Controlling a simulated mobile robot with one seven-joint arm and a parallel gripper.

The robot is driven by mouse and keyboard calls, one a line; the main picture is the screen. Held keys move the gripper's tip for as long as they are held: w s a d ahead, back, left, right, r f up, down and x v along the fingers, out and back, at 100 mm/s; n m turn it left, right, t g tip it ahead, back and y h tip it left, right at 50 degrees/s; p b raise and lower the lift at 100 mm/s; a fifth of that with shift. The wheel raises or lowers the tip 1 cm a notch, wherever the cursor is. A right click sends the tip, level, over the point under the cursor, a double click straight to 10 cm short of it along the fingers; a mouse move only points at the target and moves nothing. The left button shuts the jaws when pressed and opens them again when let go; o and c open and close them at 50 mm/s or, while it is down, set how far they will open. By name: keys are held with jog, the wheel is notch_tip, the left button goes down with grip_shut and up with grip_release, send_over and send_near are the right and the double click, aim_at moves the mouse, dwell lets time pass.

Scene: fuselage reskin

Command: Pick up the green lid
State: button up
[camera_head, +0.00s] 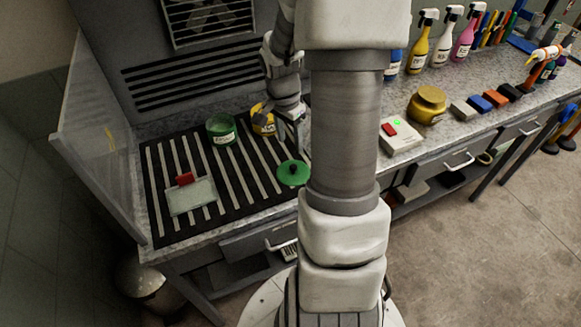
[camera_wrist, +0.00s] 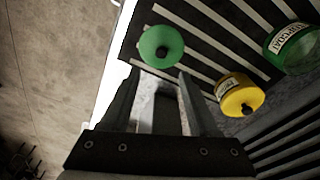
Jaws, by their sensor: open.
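The green lid (camera_head: 292,173), a round disc with a black knob, lies on the black-and-white slatted surface of the bench, toward its front right. In the wrist view the lid (camera_wrist: 150,42) shows just beyond my fingertips, slightly left of centre. My gripper (camera_wrist: 158,76) is open, with nothing between its two fingers. In the head view my gripper (camera_head: 291,138) is behind the lid and apart from it, partly hidden by my arm. The open green pot (camera_head: 221,132) stands to the left and behind.
A yellow pot with a black knob (camera_head: 263,119) stands close to my gripper; it also shows in the wrist view (camera_wrist: 238,88). A pale plate with a red handle (camera_head: 190,195) lies at left. A clear panel (camera_head: 95,135) bounds the left side. A white box (camera_head: 401,140) sits to the right.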

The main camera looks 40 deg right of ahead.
send_over(293, 166)
jog(key=a, duration=0.1)
jog(key=f, duration=0.6)
jog(key=shift+s, duration=0.25)
jog(key=shift+w+d+f, duration=0.1)
jog(key=shift+d+f, duration=0.05)
jog(key=shift+f, duration=0.65)
jog(key=shift+w+d+f, duration=0.1)
jog(key=shift+d+f, duration=0.05)
jog(key=shift+f, duration=0.7)
jog(key=shift+w+d+f, duration=0.1)
jog(key=shift+d+f, duration=0.05)
jog(key=shift+f, duration=0.65)
jog(key=shift+s, duration=0.1)
jog(key=shift+c, duration=0.3)
grip_shut()
